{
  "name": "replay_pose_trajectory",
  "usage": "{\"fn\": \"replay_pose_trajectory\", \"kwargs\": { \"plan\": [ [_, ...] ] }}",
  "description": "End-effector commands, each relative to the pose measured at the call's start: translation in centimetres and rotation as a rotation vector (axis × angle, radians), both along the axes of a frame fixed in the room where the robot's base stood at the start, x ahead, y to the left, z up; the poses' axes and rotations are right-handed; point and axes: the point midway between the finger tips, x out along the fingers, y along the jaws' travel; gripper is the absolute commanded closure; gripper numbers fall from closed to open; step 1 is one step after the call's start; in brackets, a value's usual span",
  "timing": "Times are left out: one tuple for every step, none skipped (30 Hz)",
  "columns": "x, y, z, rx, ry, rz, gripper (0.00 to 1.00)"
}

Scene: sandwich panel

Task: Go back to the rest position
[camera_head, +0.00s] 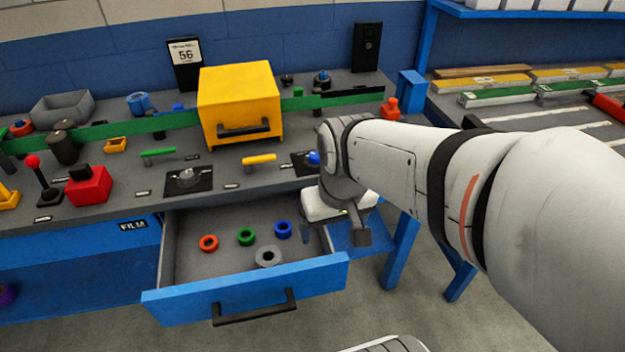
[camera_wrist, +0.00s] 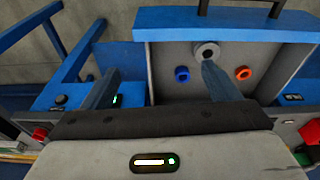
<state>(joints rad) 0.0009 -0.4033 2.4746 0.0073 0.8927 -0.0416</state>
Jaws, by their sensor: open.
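My gripper (camera_head: 334,236) is open and empty. It hangs at the right end of the open blue drawer (camera_head: 245,290), in front of the bench. Its two fingers also show in the wrist view (camera_wrist: 160,72), pointing toward the drawer, with clear space between them. In the drawer lie an orange ring (camera_head: 208,243), a green ring (camera_head: 246,236), a blue ring (camera_head: 283,229) and a grey ring (camera_head: 268,257). In the wrist view one finger reaches close to the grey ring (camera_wrist: 207,50) in the picture; I cannot tell the real gap. The green ring is hidden there.
A yellow box (camera_head: 238,100) with a black handle stands on the bench over a green strip. A red block (camera_head: 88,186), a joystick (camera_head: 43,180) and knobs stand left. A second bench (camera_head: 540,115) with coloured bars is right. Grey floor (camera_head: 320,325) lies open in front.

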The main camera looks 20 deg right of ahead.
Motion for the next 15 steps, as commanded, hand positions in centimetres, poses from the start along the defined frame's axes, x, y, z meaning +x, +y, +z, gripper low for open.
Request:
{"fn": "replay_pose_trajectory", "kwargs": {
  "plan": [
    [-0.50, 0.11, 0.16, 0.002, -0.009, -0.019, 0.18],
    [-0.69, 0.06, 0.22, 0.002, -0.012, -0.026, 0.18],
    [-0.88, -0.03, 0.24, 0.002, -0.013, -0.033, 0.18],
    [-0.97, -0.08, 0.24, 0.003, -0.014, -0.037, 0.18],
    [-1.02, -0.11, 0.24, 0.004, -0.014, -0.039, 0.18],
    [-1.04, -0.12, 0.24, 0.004, -0.014, -0.040, 0.18],
    [-1.03, -0.12, 0.24, 0.004, -0.014, -0.040, 0.18],
    [-1.01, -0.11, 0.23, 0.004, -0.014, -0.039, 0.18],
    [-1.00, -0.11, 0.23, 0.004, -0.014, -0.039, 0.18],
    [-1.00, -0.11, 0.23, 0.003, -0.014, -0.038, 0.18],
    [-0.99, -0.11, 0.24, 0.003, -0.013, -0.038, 0.18],
    [-0.99, -0.11, 0.29, 0.003, -0.014, -0.038, 0.18],
    [-0.98, -0.11, 0.40, 0.003, -0.014, -0.038, 0.18],
    [-0.99, -0.11, 0.61, 0.003, -0.015, -0.038, 0.18],
    [-1.00, -0.11, 1.05, 0.003, -0.016, -0.037, 0.18]
  ]
}}
